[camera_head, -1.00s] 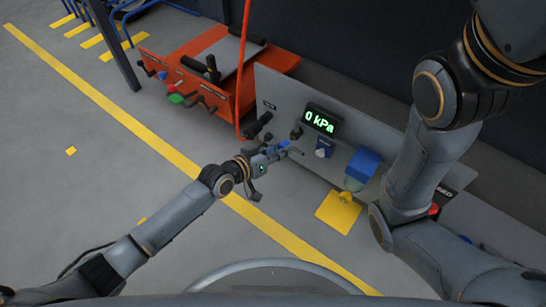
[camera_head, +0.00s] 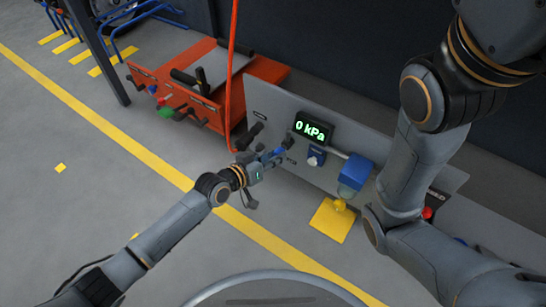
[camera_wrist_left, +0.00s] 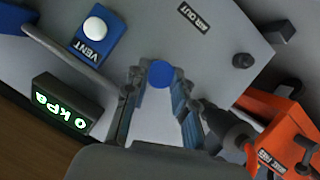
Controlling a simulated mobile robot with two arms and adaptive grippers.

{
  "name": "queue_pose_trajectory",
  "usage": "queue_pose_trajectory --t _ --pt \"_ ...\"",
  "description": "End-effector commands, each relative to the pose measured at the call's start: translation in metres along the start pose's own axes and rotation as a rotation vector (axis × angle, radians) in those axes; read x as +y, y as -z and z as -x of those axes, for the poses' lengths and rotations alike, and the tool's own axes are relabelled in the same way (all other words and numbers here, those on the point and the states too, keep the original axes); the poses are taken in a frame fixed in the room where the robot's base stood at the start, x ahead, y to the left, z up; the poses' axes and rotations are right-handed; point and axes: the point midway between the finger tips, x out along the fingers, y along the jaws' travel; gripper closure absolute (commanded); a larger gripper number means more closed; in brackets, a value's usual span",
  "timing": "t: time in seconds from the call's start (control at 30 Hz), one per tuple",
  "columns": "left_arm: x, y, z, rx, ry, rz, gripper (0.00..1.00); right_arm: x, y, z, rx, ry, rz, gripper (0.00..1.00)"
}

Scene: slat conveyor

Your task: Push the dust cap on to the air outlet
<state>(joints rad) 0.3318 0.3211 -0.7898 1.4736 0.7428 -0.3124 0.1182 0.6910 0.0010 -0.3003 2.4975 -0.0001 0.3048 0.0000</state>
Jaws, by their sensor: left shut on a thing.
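My left gripper (camera_head: 276,158) is shut on a small blue dust cap (camera_head: 279,152) in front of the grey panel (camera_head: 272,98). In the left wrist view the cap is a blue disc (camera_wrist_left: 160,74) between the fingertips of the gripper (camera_wrist_left: 158,88). The "AIR OUT" label (camera_wrist_left: 193,16) is on the panel above it in that view. A short black stub (camera_wrist_left: 242,60) stands out from the panel to the right of the cap. I cannot tell whether this is the air outlet or whether the cap touches anything. My right gripper is out of view.
The panel carries a "0 kPa" display (camera_head: 313,128) and a blue vent block with a white button (camera_wrist_left: 95,27). A blue-topped bowl (camera_head: 354,173) and yellow plate (camera_head: 333,221) are to the right. An orange hose (camera_head: 232,70) hangs near an orange cart (camera_head: 262,70).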

Motion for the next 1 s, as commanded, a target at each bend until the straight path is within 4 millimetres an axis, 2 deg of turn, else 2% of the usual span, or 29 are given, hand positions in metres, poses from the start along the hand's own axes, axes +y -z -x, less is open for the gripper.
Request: queue_pose_trajectory --t 0.9,0.93,1.0 --pt "0.000 0.005 -0.013 0.001 0.000 0.000 1.00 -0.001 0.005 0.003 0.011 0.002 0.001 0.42" --pt "0.000 0.005 -0.013 0.000 0.000 0.000 0.73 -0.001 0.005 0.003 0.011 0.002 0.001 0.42" --pt "0.000 0.005 -0.013 0.000 0.000 0.000 0.58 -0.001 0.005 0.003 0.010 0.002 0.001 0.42"
